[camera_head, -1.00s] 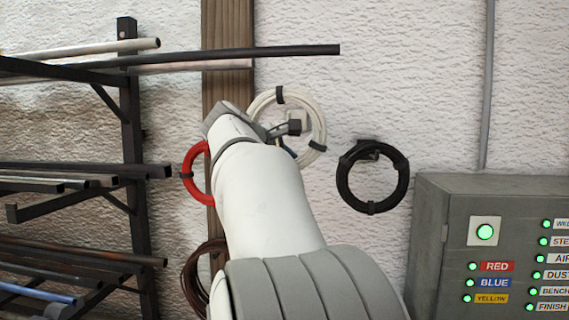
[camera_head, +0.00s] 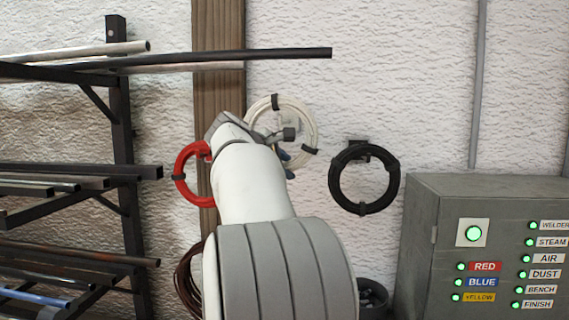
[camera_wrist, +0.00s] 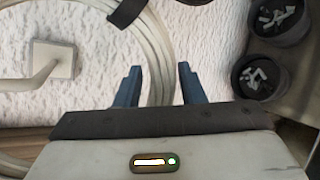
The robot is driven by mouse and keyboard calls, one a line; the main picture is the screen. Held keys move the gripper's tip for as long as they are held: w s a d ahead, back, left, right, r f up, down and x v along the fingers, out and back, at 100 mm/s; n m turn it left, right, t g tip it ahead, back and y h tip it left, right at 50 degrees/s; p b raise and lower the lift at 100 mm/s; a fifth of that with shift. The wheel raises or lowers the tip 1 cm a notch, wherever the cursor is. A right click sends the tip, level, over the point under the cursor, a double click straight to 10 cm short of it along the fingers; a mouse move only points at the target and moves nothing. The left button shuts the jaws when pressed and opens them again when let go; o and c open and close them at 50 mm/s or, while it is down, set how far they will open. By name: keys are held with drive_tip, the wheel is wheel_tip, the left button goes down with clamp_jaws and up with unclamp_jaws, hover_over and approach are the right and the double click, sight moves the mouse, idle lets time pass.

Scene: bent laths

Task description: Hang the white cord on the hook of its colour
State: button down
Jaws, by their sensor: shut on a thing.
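The white cord (camera_head: 309,116) is a round coil with black ties, up against the wall right of the wooden post in the head view. In the wrist view the white cord (camera_wrist: 157,40) runs between the two blue fingers of my gripper (camera_wrist: 158,78), which is shut on it. In the head view my arm hides most of my gripper (camera_head: 286,153); a bit of blue finger shows at the coil's lower part. A pale hook (camera_wrist: 52,60) with a square wall plate shows inside the ring in the wrist view. Whether the cord rests on it, I cannot tell.
A red coil (camera_head: 182,180) hangs left of my arm and a black coil (camera_head: 391,182) hangs to the right. A brown coil (camera_head: 187,275) is lower left. A rack of pipes (camera_head: 120,130) fills the left; a grey control box (camera_head: 420,240) stands right. Dark cups (camera_wrist: 262,78) sit near my gripper.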

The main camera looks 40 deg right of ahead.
drive_tip(key=shift+w+d+p, duration=0.95)
drive_tip(key=shift+w+d, duration=0.25)
drive_tip(key=shift+d, duration=0.3)
drive_tip(key=shift+w+d+f+b, duration=0.25)
drive_tip(key=shift+f+b, duration=0.2)
drive_tip(key=shift+f, duration=0.2)
drive_tip(key=shift+w+d+f+b, duration=0.1)
drive_tip(key=shift+d+f+b, duration=0.1)
drive_tip(key=shift+f+b, duration=0.3)
drive_tip(key=shift+f, duration=0.35)
drive_tip(key=c, duration=0.9)
unclamp_jaws()
drive_tip(key=shift+o, duration=0.2)
drive_tip(key=shift+a+r, duration=0.1)
drive_tip(key=shift+a, duration=0.05)
drive_tip(key=b+v, duration=0.2)
drive_tip(key=v, duration=0.5)
drive_tip(key=shift+s+a+r, duration=0.1)
drive_tip(key=shift+a+r, duration=0.1)
drive_tip(key=shift+a, duration=0.05)
